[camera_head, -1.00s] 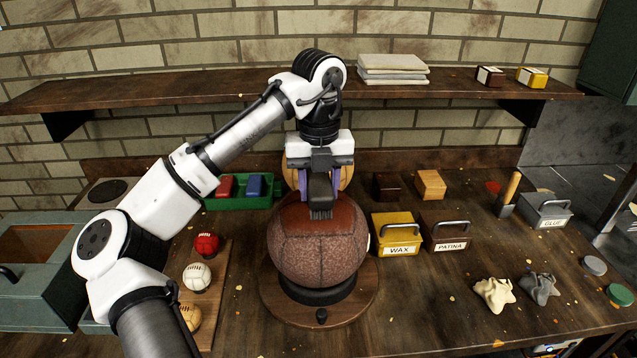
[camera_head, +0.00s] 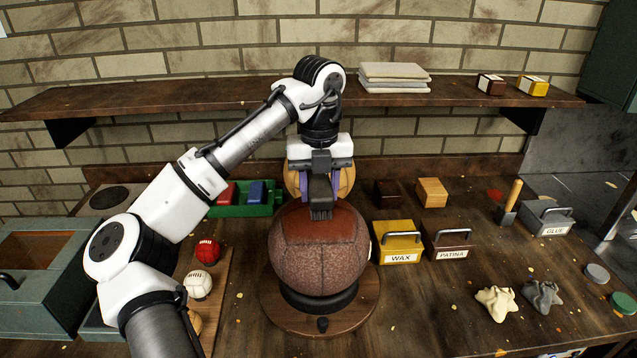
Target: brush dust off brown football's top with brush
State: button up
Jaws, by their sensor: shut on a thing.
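The brown football (camera_head: 320,262) rests on a black ring on a round wooden stand in the middle of the bench. Its top panel is smooth reddish brown, and its front is rougher and paler brown. My gripper (camera_head: 320,188) is above the ball, pointing down, shut on a dark brush (camera_head: 320,212). The gripper hides most of the brush and part of the ball's top.
A tan rounded object (camera_head: 346,180) shows behind my gripper. A yellow wax box (camera_head: 397,250) and a brown patina box (camera_head: 449,244) stand close right of the ball. Small balls, including a red one (camera_head: 207,250), lie left. A shelf (camera_head: 440,98) runs behind.

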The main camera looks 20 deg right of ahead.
jog(key=shift+r, duration=3.5)
